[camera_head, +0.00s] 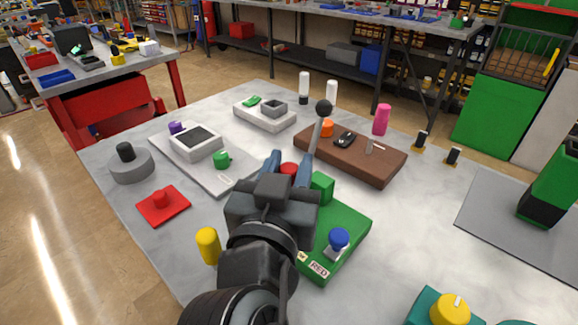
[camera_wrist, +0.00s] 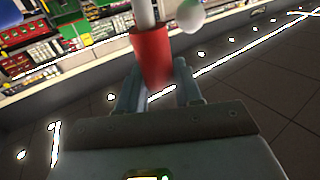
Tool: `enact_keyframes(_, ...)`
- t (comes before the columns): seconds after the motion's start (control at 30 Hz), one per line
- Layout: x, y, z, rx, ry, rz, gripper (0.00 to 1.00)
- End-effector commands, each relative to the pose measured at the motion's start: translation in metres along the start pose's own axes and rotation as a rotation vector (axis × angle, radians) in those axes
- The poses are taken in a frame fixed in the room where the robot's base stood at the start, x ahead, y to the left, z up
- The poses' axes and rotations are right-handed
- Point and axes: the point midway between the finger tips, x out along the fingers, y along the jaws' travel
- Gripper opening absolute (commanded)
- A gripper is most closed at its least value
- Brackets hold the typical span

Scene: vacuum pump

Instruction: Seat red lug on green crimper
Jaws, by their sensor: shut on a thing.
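The red lug (camera_head: 289,168) shows as a small red top between the fingers of my gripper (camera_head: 287,167). In the wrist view the red lug (camera_wrist: 151,55) is a red cylinder with a pale shaft, held between both fingertips (camera_wrist: 158,90). The green crimper (camera_head: 347,222) is a green base with a RED label, a green block (camera_head: 321,186) and a blue knob (camera_head: 339,239). My gripper is at the crimper's far left side in the head view, and my wrist hides part of the base. The gap between lug and crimper cannot be judged.
A brown block (camera_head: 378,165) with an upright black-knobbed lever (camera_head: 322,120) stands just beyond. A white tray (camera_head: 217,181), red plate (camera_head: 160,211) and yellow cylinder (camera_head: 208,245) lie left. Bare table (camera_head: 420,235) is free to the right.

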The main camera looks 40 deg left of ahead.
Motion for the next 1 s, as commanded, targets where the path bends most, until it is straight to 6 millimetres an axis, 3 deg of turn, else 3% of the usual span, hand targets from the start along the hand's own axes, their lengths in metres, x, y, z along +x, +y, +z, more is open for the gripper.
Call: enact_keyframes(1.0,0.000,0.000,0.018,0.000,0.000,0.000,0.04)
